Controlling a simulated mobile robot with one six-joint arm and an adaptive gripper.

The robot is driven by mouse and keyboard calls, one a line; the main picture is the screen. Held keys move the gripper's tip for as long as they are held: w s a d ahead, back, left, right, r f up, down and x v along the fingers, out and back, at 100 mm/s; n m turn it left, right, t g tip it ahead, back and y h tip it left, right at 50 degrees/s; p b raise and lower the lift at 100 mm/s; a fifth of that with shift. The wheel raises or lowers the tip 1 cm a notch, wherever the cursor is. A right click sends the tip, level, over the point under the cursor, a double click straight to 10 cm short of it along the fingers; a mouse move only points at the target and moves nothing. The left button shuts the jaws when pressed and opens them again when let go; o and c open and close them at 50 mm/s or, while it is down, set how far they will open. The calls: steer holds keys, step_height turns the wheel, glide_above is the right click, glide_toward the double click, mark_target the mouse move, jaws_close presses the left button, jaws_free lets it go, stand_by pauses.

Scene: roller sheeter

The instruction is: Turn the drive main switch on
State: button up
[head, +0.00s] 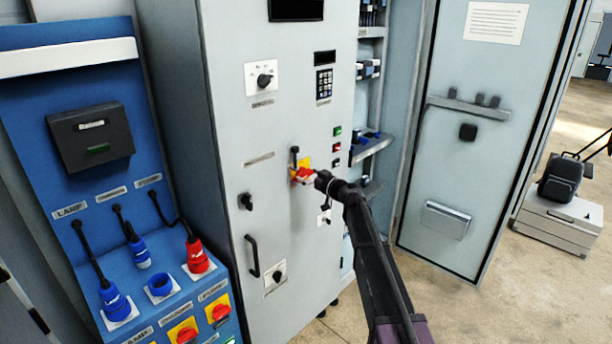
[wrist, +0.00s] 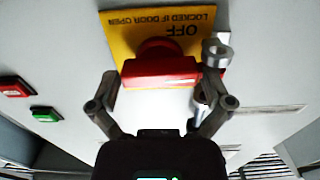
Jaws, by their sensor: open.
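The drive main switch is a red rotary handle (head: 303,176) on a yellow plate (head: 307,161) on the front of the grey cabinet. In the wrist view the red handle (wrist: 160,73) lies crosswise between my fingers, and the yellow plate (wrist: 130,38) reads "OFF" and "LOCKED IF DOOR OPEN" upside down. My gripper (head: 313,177) is open at the switch; in the wrist view its fingers (wrist: 160,85) stand at either end of the handle. I cannot tell whether they touch it. A grey metal piece (wrist: 216,52) shows by the handle's right end. My gripper partly hides the switch in the head view.
A small dark lever (head: 295,154) sits just left of the switch. Green (head: 337,131) and red (head: 337,147) buttons are to its right. A black door handle (head: 252,256) is lower left. An open cabinet door (head: 470,150) stands at right. A blue socket panel (head: 70,180) is at left.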

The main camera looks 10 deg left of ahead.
steer(key=shift+w+a, duration=0.25)
steer(key=shift+a, duration=0.05)
steer(key=c, duration=0.8)
